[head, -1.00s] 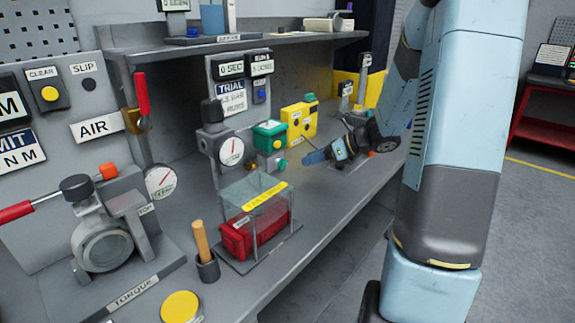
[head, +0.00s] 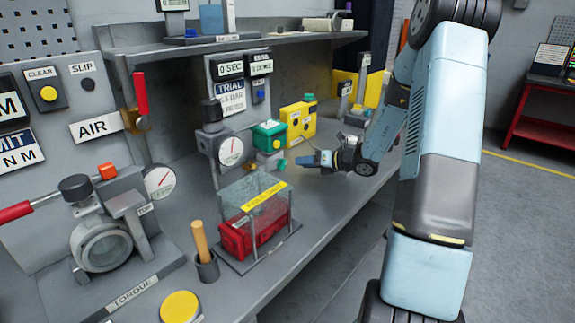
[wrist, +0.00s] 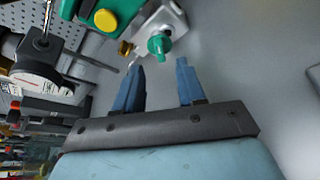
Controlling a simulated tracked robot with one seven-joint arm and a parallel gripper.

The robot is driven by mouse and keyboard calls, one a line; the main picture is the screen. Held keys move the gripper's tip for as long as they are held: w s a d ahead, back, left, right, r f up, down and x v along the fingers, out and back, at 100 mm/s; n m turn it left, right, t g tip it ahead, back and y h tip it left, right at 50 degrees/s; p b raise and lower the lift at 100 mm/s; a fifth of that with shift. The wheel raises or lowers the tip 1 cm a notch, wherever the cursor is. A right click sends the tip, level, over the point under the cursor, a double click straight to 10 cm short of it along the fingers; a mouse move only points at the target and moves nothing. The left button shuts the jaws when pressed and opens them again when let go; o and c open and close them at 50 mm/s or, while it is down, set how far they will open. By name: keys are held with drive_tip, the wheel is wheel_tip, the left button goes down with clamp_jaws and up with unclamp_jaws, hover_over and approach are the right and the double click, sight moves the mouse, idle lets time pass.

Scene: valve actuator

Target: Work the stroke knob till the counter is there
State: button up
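A small green knob (wrist: 158,44) on a grey metal block is in the wrist view, beyond my fingertips and roughly between them. It also shows in the head view (head: 282,164), below a green box (head: 269,135). I take it for the stroke knob; no label on it is readable. My gripper (wrist: 158,73) is open and empty, its two blue fingers apart and not around the knob. In the head view my gripper (head: 305,161) is just right of the knob. Two small displays stand above; the left reads 0 SEC (head: 229,68), and the right display (head: 260,65) is too small to read surely.
A yellow box (head: 299,124) stands beside the green box. A round gauge (head: 230,151) is left of it. A clear guard over a red block (head: 240,236) stands in front on the bench. The bench right of my gripper looks fairly open.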

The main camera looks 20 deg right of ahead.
sight(283, 165)
drive_tip(key=x, duration=0.6)
drive_tip(key=shift+w+a+f, duration=0.1)
drive_tip(key=shift+w+a, duration=0.05)
clamp_jaws()
